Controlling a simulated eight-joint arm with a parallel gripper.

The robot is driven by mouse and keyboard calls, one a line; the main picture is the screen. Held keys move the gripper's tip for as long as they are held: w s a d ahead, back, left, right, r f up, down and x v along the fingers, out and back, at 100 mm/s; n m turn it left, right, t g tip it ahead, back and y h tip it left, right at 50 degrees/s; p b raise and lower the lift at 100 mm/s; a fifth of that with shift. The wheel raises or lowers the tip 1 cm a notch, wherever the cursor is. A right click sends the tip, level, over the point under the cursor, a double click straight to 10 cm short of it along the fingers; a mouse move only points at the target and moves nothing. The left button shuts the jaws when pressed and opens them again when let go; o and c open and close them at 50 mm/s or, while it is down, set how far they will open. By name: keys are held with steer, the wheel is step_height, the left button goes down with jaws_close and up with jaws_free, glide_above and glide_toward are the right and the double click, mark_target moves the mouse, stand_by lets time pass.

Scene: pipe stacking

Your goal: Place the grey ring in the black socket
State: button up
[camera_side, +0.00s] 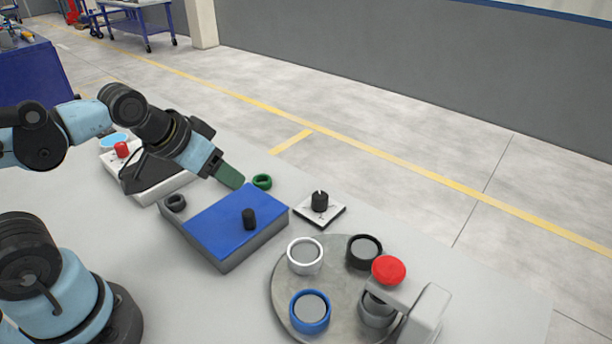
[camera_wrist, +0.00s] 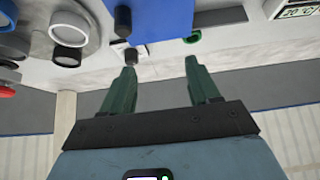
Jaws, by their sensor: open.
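The black socket (camera_side: 364,251) stands on a round grey plate (camera_side: 284,284), beside a white socket. In the wrist view the black socket (camera_wrist: 67,57) is at upper left. My gripper (camera_side: 235,181) is above the far edge of the box, close to a green ring and away from the grey ring. In the wrist view my gripper (camera_wrist: 161,66) has its green fingers apart with nothing between them.
The blue-topped box (camera_side: 228,222) carries a black peg (camera_side: 249,219). A green ring (camera_side: 262,182) sits behind it. A white plate with a black knob (camera_side: 320,202) is to the right. White (camera_side: 305,255) and blue (camera_side: 310,311) sockets and a red button (camera_side: 389,270) stand at the round plate.

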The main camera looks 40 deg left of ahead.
steer(key=s+a+f+n+g, duration=0.2)
steer(key=a+n+g, duration=0.6)
steer(key=a, duration=0.9)
steer(key=shift+n+t, duration=0.5)
step_height(320, 180, down, 6)
steer(key=shift+a+f, duration=0.15)
steer(key=shift+f, duration=0.05)
steer(key=shift+s+f, duration=0.15)
steer(key=shift+f, duration=1.2)
steer(key=shift+s+f, duration=0.1)
steer(key=shift+f, duration=1.2)
steer(key=c, duration=0.9)
steer(key=shift+r, duration=0.15)
